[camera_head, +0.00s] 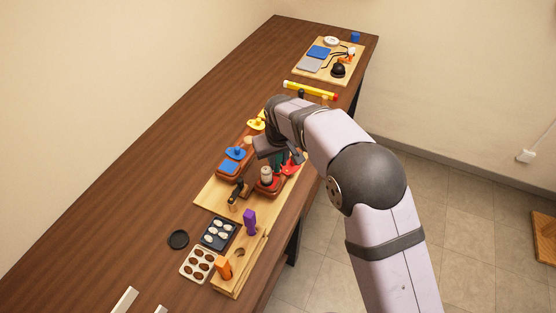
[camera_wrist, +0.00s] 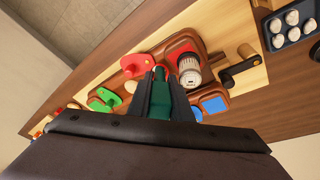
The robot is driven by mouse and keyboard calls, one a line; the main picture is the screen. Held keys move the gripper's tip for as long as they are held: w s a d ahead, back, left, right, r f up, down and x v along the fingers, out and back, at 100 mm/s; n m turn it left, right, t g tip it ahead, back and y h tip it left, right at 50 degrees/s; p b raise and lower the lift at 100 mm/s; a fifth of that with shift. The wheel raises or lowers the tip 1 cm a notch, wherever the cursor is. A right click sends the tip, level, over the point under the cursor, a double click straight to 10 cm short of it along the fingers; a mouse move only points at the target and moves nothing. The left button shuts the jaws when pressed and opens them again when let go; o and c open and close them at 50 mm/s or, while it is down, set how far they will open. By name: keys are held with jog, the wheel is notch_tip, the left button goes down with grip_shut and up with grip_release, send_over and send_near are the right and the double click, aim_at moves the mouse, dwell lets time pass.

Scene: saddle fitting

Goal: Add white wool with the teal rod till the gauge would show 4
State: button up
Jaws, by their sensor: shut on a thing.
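My gripper (camera_wrist: 160,85) is shut on the teal rod (camera_wrist: 158,104), whose dark teal handle shows between the fingers in the wrist view. In the head view only a bit of the teal rod (camera_head: 278,160) shows under my gripper (camera_head: 272,152). A pale cylinder with a dark band (camera_wrist: 190,72) stands upright on a red-topped saddle piece, just ahead of the fingers; it also shows in the head view (camera_head: 266,174). The rod's far end is hidden, and I cannot tell whether it touches anything. White wool tufts (camera_head: 218,233) lie in a dark tray (camera_head: 204,243). I cannot make out a gauge reading.
A blue saddle piece (camera_head: 230,166), a yellow one (camera_head: 257,123) and a red one (camera_wrist: 136,64) stand nearby. A rack holds purple (camera_head: 249,221) and orange (camera_head: 223,267) handles. The table's left side is clear.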

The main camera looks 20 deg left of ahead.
jog(key=shift+r+p, duration=2.35)
jog(key=shift+r, duration=1.15)
